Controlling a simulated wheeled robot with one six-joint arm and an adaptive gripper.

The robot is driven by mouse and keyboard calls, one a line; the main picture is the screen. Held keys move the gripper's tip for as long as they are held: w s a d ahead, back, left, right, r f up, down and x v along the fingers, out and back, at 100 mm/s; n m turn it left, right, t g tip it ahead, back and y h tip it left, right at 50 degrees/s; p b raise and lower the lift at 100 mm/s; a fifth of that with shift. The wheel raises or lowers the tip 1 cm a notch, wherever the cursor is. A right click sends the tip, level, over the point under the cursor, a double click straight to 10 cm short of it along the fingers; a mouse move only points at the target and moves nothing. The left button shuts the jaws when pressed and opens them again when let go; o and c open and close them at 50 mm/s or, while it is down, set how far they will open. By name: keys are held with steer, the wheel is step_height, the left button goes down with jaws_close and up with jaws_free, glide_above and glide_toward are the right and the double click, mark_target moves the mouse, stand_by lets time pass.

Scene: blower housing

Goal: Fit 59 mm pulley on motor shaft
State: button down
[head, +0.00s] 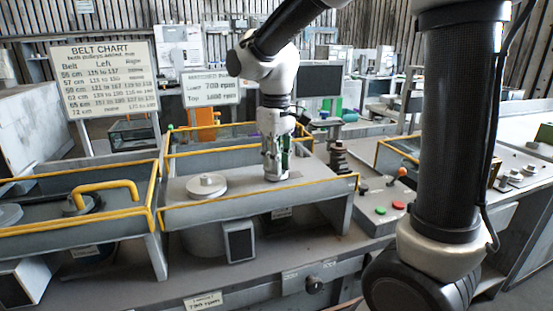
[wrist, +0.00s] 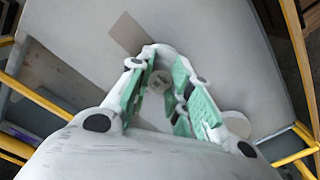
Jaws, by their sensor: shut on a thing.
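My gripper (head: 277,176) points down, low over the right part of the grey deck inside the yellow-railed housing. In the wrist view my gripper (wrist: 164,84) has its green-padded fingers closed on a pale grey pulley (wrist: 160,80) with a round hub in the middle. The fingers hide much of it, and its size cannot be read. I cannot tell whether the motor shaft is under it or inside its bore. A second pale pulley-like disc (head: 206,185) with a raised hub lies on the deck to the left of my gripper; a pale disc (wrist: 236,124) shows partly behind a finger.
Yellow rails (head: 255,204) edge the housing walls around the deck. Another railed bay with a yellow handle (head: 105,190) stands at left. A belt chart (head: 104,80) and an rpm sign (head: 210,88) stand behind. A control panel with red and green buttons (head: 397,205) is at right.

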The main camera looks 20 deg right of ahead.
steer(key=shift+f, duration=0.2)
steer(key=c, duration=1.2)
jaws_free()
steer(key=shift+c, duration=0.2)
steer(key=shift+r, duration=0.15)
steer(key=shift+r, duration=3.6)
